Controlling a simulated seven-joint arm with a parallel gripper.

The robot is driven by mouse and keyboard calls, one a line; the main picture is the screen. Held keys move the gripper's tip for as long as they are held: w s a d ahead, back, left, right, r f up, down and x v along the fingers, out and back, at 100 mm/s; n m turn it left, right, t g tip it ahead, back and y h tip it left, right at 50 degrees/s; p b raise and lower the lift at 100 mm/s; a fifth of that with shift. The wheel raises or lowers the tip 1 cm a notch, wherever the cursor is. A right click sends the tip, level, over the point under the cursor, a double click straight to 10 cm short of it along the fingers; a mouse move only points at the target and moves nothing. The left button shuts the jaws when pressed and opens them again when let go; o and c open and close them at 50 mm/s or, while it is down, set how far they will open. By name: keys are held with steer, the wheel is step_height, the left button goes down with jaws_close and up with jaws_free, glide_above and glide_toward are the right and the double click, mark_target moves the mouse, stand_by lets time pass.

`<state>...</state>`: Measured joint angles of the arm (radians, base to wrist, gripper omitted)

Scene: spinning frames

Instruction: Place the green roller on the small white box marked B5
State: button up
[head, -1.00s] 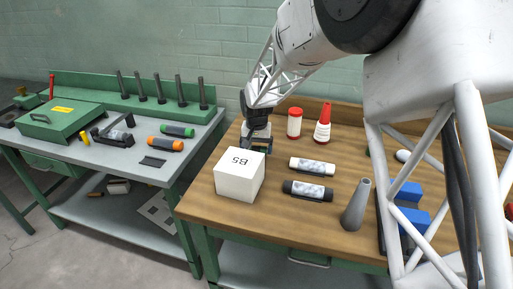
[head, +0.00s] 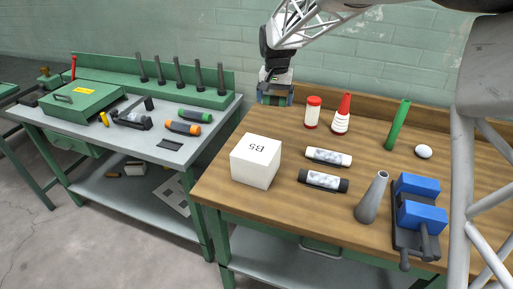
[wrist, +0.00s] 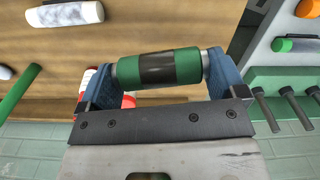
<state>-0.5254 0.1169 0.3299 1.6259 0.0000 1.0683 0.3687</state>
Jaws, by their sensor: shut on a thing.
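The green roller (wrist: 160,68), with a dark band around its middle, is held between the two blue fingers of my gripper (wrist: 165,75) in the wrist view. The fingers are shut on its ends and it lies across the gap. In the head view my gripper (head: 275,97) is near the bench's back edge, behind and slightly right of the white box; the roller cannot be made out there. The white box marked B5 (head: 254,163) stands on the wooden bench at its left end, its top bare. The box is not seen in the wrist view.
A red-capped jar (head: 313,112), red-tipped bottle (head: 341,114), white roller (head: 328,157), black roller (head: 323,181), grey cone (head: 371,198), green rod (head: 398,125) and blue vise (head: 417,205) stand right of the box. Green-ended (head: 195,116) and orange-ended (head: 182,128) rollers lie on the left bench.

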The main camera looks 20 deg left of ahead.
step_height(320, 180, up, 2)
steer(key=s+d+m, duration=0.1)
steer(key=s+d, duration=0.2)
steer(key=s, duration=0.9)
steer(key=s+d+m, duration=0.1)
steer(key=s+d, duration=0.3)
steer(key=s, duration=0.8)
steer(key=f, duration=0.2)
steer(key=s+f, duration=0.1)
steer(key=f, duration=0.2)
steer(key=shift+d+f, duration=0.2)
steer(key=shift+f, duration=0.1)
glide_above(257, 147)
steer(key=shift+f, duration=0.75)
steer(key=shift+f, duration=1.75)
